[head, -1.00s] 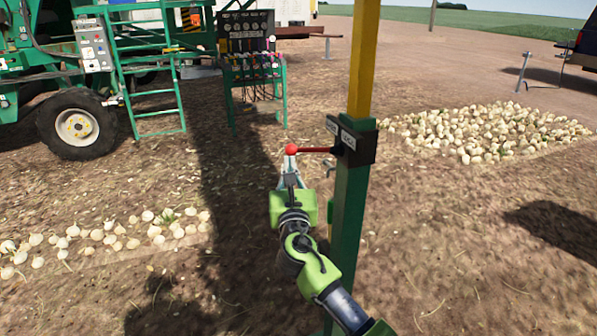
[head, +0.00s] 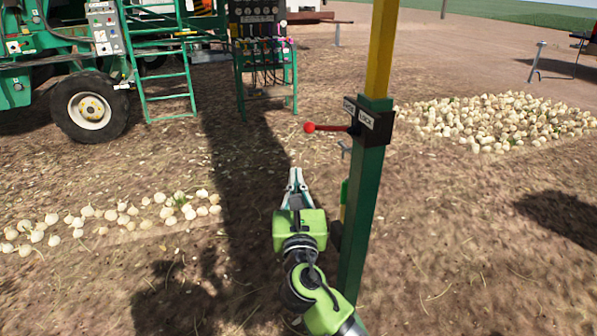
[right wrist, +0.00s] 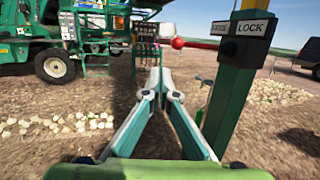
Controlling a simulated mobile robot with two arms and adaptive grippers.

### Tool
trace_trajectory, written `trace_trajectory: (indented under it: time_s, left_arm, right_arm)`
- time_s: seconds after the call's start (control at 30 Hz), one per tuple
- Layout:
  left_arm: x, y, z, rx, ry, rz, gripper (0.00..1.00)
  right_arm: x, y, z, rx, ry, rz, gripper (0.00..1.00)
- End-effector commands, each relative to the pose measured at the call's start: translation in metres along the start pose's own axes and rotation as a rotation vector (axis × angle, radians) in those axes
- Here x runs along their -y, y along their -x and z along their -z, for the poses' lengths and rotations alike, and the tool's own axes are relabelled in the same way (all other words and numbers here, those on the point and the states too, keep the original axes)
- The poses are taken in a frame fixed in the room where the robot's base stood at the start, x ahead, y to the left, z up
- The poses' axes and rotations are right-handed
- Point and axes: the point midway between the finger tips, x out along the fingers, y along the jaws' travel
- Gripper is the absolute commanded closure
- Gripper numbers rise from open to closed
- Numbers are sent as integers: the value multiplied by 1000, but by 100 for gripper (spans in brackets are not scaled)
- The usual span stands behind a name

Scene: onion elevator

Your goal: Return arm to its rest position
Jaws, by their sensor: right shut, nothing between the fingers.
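My right gripper (head: 296,175) is shut and empty, in front of the green and yellow post (head: 362,215). In the right wrist view its fingertips (right wrist: 160,72) meet at the middle. A red-knobbed lever (head: 325,127) sticks out to the left from a black box (head: 371,124) on the post. The gripper is below the lever knob and apart from it in the head view. The box's label reads LOCK in the right wrist view (right wrist: 254,28). My left gripper is not in view.
A green machine with a wheel (head: 90,107) and a ladder (head: 160,75) stands at the back left. A control panel stand (head: 265,70) is beside it. Onions lie in a row (head: 120,215) at left and a heap (head: 500,122) at right. Bare soil lies between.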

Motion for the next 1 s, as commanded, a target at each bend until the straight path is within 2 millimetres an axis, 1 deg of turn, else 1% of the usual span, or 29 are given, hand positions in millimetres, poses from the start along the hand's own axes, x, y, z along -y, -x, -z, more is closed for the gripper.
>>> trace_trajectory:
  time_s: [0.1,0.33,0.4,0.47,0.57,0.6,0.67,0.7,0.77,0.8,0.87,0.9,0.97,1.0]
  left_arm:
    - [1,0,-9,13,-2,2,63]
    - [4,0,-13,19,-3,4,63]
    - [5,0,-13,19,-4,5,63]
    - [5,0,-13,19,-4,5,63]
    - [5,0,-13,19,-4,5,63]
    - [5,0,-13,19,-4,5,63]
    - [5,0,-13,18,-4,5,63]
    - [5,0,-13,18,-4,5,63]
    - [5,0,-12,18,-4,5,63]
    - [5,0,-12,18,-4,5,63]
    - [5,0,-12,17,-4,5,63]
    - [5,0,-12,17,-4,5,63]
    - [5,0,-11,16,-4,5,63]
    - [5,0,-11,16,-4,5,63]
  right_arm:
    - [0,2,0,0,0,0,100]
    - [0,2,1,-2,-1,0,100]
    - [1,2,9,-16,-15,1,100]
    - [4,2,25,-48,-47,4,100]
    - [14,6,75,-144,-153,18,100]
    - [20,11,102,-196,-211,30,100]
    - [29,20,146,-277,-313,56,100]
    - [36,29,175,-331,-384,80,100]
    - [46,45,218,-410,-492,122,100]
    - [53,57,246,-459,-565,155,100]
    - [63,78,286,-528,-671,212,100]
    - [70,94,312,-573,-743,255,100]
    - [80,120,349,-632,-851,327,100]
    - [87,139,373,-670,-921,381,100]
